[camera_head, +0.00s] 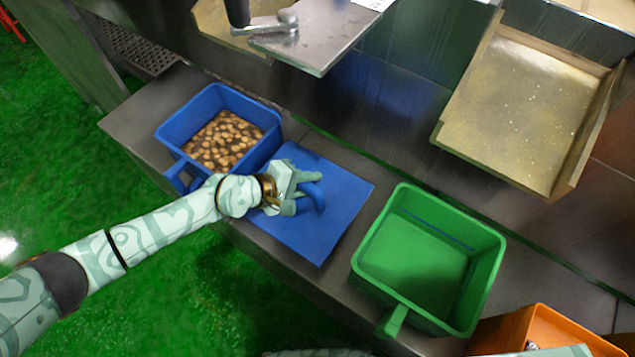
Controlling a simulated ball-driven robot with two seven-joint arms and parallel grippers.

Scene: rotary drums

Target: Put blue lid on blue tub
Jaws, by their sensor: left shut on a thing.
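The blue tub (177,130) stands open at the left of the steel counter, with brown, nut-like pieces (224,142) inside. The flat blue lid (335,187) is just right of the tub, over the counter; I cannot tell if it rests on it or is slightly raised. My left gripper (306,190) is over the lid and shut on its blue handle (314,195). The gripper and wrist hide part of the lid's left side. The right gripper is not in view; a pale piece at the bottom edge may be part of my right arm.
An empty green tub (420,257) with a handle stands right of the lid. An orange container (545,330) is at the bottom right. A steel chute tray (525,105) and a metal plate (325,40) jut out above the counter's back. The floor at left is green.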

